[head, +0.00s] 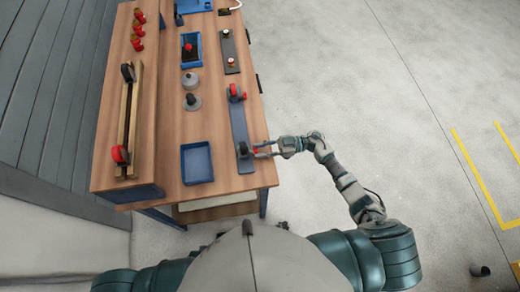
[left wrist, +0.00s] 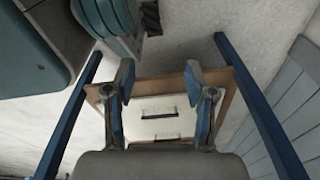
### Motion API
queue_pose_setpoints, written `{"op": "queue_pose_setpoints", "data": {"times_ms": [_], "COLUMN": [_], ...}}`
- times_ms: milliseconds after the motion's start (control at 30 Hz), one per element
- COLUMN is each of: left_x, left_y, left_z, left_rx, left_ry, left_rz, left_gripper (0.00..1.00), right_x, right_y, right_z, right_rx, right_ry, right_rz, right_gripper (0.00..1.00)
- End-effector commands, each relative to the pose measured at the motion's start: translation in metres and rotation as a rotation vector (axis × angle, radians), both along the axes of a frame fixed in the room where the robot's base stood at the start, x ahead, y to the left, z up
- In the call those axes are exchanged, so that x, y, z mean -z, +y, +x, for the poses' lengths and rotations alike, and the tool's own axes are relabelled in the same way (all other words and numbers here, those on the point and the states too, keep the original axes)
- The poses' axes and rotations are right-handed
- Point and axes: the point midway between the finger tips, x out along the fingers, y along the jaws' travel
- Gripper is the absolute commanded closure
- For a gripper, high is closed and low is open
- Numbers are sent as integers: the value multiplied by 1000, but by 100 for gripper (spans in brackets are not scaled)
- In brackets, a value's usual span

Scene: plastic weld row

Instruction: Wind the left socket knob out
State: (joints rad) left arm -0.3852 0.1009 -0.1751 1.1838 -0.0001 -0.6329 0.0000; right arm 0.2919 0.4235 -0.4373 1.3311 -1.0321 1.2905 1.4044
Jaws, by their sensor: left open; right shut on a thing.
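A long grey plate (head: 239,124) lies along the bench's right edge. It carries one dark socket with a red knob (head: 236,92) at its far end and another dark socket (head: 243,150) at its near end. My right gripper (head: 257,150) reaches in from the right and is shut at the near socket, on a small red knob there. The fingers partly hide that knob, so how far out it sits cannot be told. My left gripper (left wrist: 160,82) is open and empty in the left wrist view. It is out of sight in the head view.
The wooden bench (head: 222,120) also holds a blue tray (head: 197,162), a blue bin (head: 191,50), grey round parts (head: 191,81) and a second plate (head: 229,52). In the left wrist view, a white drawer unit (left wrist: 155,118) stands between blue legs.

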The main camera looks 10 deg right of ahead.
Motion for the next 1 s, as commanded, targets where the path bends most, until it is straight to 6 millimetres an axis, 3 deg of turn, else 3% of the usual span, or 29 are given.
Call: {"op": "queue_pose_setpoints", "data": {"times_ms": [367, 1000], "left_x": [-1, -28], "left_y": [-4, -13], "left_z": [4, 34], "left_rx": [-2, -11], "left_ry": [-2, -19], "left_rz": [-5, -12], "left_gripper": [45, 45], "right_x": [2, 4], "right_y": [-3, -2], "right_z": [1, 0], "right_rx": [6, 4], "right_ry": [-91, -519], "right_rz": [-9, -9], "right_gripper": [100, 100]}}
